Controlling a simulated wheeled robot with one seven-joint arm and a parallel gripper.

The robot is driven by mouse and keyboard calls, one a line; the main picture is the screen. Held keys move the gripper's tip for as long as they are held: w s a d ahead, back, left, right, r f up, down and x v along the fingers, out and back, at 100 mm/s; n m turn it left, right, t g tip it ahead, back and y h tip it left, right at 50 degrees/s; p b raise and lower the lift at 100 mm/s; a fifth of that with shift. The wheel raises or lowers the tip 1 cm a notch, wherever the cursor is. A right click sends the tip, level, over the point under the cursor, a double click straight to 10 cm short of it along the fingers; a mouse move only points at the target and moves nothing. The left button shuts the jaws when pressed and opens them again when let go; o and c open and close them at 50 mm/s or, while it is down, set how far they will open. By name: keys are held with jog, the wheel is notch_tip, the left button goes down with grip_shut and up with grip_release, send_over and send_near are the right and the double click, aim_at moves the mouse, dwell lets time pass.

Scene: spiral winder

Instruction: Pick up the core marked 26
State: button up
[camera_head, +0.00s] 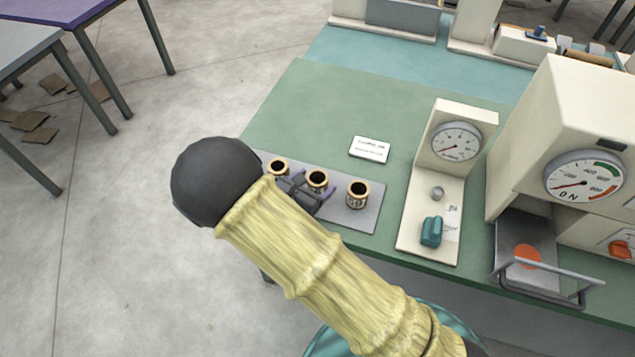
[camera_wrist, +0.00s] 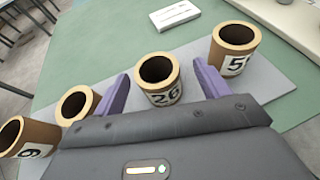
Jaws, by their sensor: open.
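The core marked 26 (camera_wrist: 158,82) is a short brown tube with a tan rim and a dark hollow. It stands upright on the grey plate (camera_wrist: 270,80), and its label faces my wrist camera. My gripper (camera_wrist: 162,72) is open, with one purple finger to the left of this core and one to its right. Neither finger visibly grips it. In the head view the core (camera_head: 317,178) appears as the middle of three visible cores, with my gripper (camera_head: 306,190) just in front of it, partly hiding it.
A core with a label starting with 5 (camera_wrist: 236,46) stands to the right. An unmarked-looking core (camera_wrist: 76,104) and one showing a 9 or 6 (camera_wrist: 22,137) stand to the left. A white card (camera_head: 370,149) lies behind; a gauge stand (camera_head: 447,150) is to the right.

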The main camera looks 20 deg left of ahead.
aim_at(322, 176)
jog(key=p+x, duration=0.1)
jog(key=x, duration=0.3)
jog(key=shift+w+a+f, duration=0.1)
jog(key=shift+w, duration=0.15)
jog(key=c, duration=1)
jog(key=shift+c, duration=0.2)
notch_tip(322, 176, up, 10)
jog(key=shift+r+b, duration=0.1)
jog(key=shift+b, duration=0.45)
